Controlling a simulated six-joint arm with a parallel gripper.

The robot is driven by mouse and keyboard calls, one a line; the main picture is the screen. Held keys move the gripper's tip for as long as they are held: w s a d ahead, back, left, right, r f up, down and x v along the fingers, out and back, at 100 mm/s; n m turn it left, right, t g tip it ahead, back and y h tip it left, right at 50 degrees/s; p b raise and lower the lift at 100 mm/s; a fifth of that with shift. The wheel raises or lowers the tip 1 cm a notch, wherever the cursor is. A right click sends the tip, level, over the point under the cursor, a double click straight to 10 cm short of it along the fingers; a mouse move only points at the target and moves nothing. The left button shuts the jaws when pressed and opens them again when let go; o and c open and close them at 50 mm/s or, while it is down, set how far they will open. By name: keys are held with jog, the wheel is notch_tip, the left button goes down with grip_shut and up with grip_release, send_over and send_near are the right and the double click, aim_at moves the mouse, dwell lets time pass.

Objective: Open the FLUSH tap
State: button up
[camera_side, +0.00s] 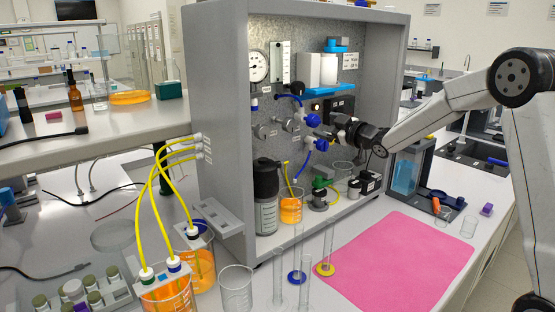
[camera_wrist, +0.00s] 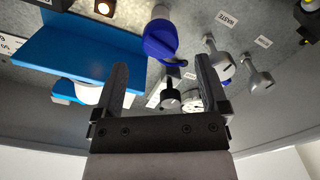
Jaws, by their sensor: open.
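In the side view, two blue-handled taps (camera_side: 313,120) (camera_side: 322,145) and two grey taps (camera_side: 291,124) (camera_side: 261,131) stand out from the rig's speckled back panel. No readable label shows which tap is FLUSH. My gripper (camera_side: 333,130) is right beside the blue taps. In the wrist view, my gripper (camera_wrist: 161,62) is open and empty between its dark fingers. A blue tap handle (camera_wrist: 160,40) lies just beyond the fingertips, between them in the picture; contact cannot be told. A grey tap (camera_wrist: 222,63) is near a WASTE label (camera_wrist: 228,19), and another grey tap (camera_wrist: 260,80) is right of it.
A blue shelf (camera_wrist: 80,50) is close to the left finger in the wrist view. A pressure gauge (camera_side: 258,67) is on the panel. A black-capped bottle (camera_side: 266,200) and an orange beaker (camera_side: 291,208) stand below. The pink mat (camera_side: 400,260) is clear.

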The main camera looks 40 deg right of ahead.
aim_at(317, 121)
jog(key=shift+s+m, duration=0.1)
jog(key=shift+m, duration=0.2)
jog(key=m, duration=0.6)
jog(key=shift+s+m, duration=0.3)
jog(key=shift+w, duration=0.15)
jog(key=shift+w, duration=3.75)
